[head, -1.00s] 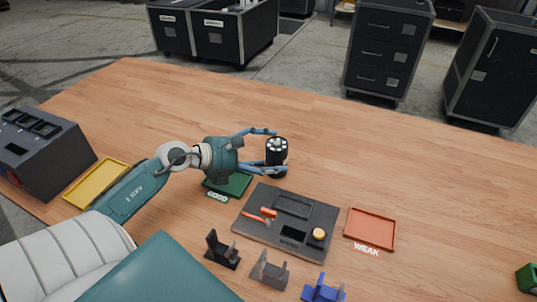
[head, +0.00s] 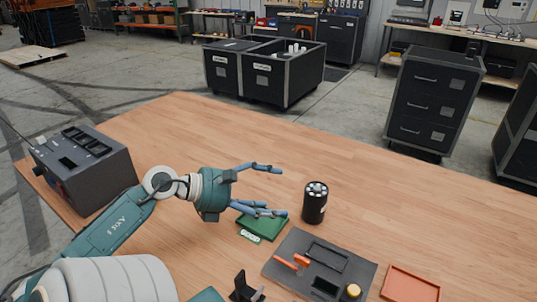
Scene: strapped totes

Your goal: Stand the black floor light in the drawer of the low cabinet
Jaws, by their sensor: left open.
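A black cylinder with several pale round lights on top (head: 315,205), which looks like the floor light, stands upright on the wooden table. My left gripper (head: 272,190) is open and empty just left of it, its blue fingers spread and apart from the cylinder. A black cabinet with three drawers (head: 433,105) stands on the floor beyond the table; its drawers look shut. I cannot tell for sure whether this is the low cabinet. My right gripper is not in view.
A green tray (head: 270,222) lies under the lower fingers. A dark tool board (head: 300,262) and a red tray (head: 410,285) lie in front. A grey control box (head: 85,165) stands at the left. Open black totes (head: 264,72) stand beyond the table. The table's far middle is clear.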

